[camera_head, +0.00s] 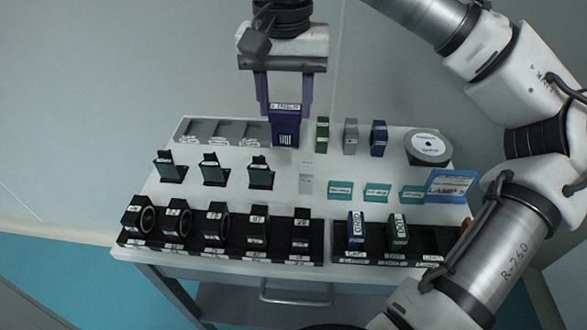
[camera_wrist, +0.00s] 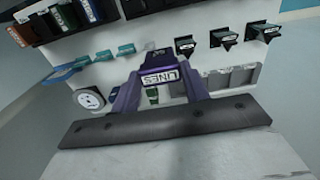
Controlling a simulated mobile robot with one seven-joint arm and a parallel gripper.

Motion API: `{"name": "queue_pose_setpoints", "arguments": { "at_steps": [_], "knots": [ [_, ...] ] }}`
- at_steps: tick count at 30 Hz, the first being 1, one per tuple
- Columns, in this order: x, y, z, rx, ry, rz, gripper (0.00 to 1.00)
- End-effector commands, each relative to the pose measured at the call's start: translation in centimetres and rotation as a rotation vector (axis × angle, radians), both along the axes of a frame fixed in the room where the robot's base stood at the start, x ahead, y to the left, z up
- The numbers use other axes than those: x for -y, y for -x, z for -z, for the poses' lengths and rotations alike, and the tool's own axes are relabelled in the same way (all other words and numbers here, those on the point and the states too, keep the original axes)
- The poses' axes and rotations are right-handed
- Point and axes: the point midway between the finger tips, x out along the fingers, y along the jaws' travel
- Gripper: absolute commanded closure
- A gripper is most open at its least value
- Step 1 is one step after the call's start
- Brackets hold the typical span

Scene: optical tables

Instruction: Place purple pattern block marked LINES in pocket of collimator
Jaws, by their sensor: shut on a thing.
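The purple block (camera_head: 285,131) is in my gripper (camera_head: 284,106), held upright near the back of the white table. I cannot read which fixture is the collimator.
A grey tray (camera_head: 181,131) with empty pockets lies at the back left. Green (camera_head: 322,134), grey (camera_head: 350,137) and blue (camera_head: 378,138) blocks stand right of the held block. A round device (camera_head: 428,148) and blue LAMP box (camera_head: 450,186) are at the right. Several black mounts fill the front left.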

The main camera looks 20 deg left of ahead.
Motion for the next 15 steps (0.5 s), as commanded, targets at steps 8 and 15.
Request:
{"name": "queue_pose_setpoints", "arguments": {
  "at_steps": [8,15],
  "knots": [
    [0.1,0.1,7.5,0.000,0.002,0.001,0.79],
    [0.0,0.0,10.8,0.001,0.000,0.002,0.79]
  ]
}}
